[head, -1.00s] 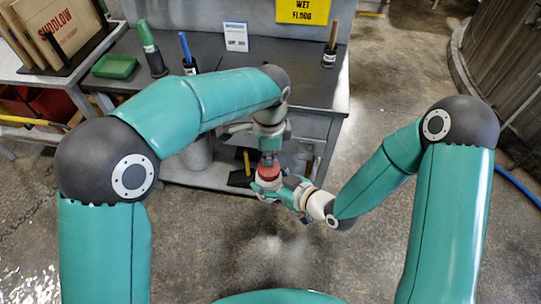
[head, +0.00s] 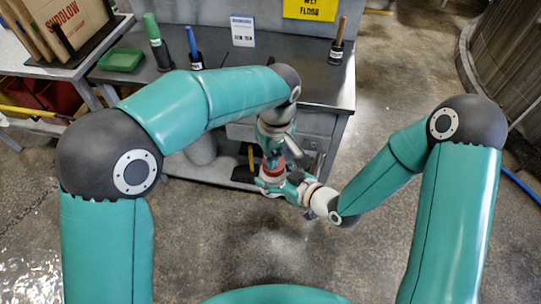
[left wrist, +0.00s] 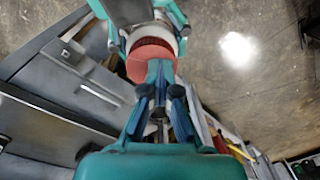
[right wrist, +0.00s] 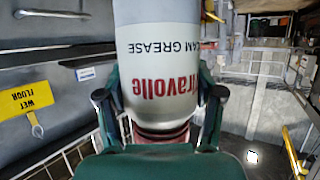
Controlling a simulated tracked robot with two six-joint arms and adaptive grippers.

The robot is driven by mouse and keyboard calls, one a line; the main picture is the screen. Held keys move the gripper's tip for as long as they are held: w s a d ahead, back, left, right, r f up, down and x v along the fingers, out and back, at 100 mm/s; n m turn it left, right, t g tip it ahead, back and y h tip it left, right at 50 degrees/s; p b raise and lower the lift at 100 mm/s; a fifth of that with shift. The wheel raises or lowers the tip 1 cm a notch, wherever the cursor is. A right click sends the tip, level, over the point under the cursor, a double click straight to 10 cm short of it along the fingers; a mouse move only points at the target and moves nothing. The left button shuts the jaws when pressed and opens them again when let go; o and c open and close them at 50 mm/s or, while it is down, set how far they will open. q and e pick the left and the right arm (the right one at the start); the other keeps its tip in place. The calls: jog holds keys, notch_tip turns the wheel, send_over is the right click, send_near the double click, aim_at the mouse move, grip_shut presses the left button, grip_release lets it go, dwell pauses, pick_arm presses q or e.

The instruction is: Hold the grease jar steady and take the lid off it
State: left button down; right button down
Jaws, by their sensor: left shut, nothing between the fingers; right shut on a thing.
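The grease jar (right wrist: 160,65) is white and grey with red lettering. Its label is upside down in the right wrist view. My right gripper (right wrist: 160,100) is shut on the jar's sides; it also shows in the head view (head: 272,182). The red lid (left wrist: 151,58) is on the jar, facing my left wrist camera; a little of it shows in the head view (head: 273,167). My left gripper (left wrist: 160,68) is shut and empty, its fingertips at the lid's edge in that picture. Whether they touch the lid I cannot tell. The left gripper hides part of the lid.
A dark workbench (head: 240,84) stands behind the grippers, with a green tray (head: 121,60), several bottles or holders and a sign card (head: 242,31). A cardboard box (head: 75,22) is at the far left.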

pick_arm(q)
jog(key=shift+s+d+f+n, duration=0.15)
jog(key=shift+s+f+n, duration=0.1)
jog(key=shift+n, duration=0.15)
jog(key=c, duration=1.8)
grip_release()
jog(key=o, duration=0.5)
jog(key=shift+w+r, duration=0.1)
jog(key=shift+r, duration=0.05)
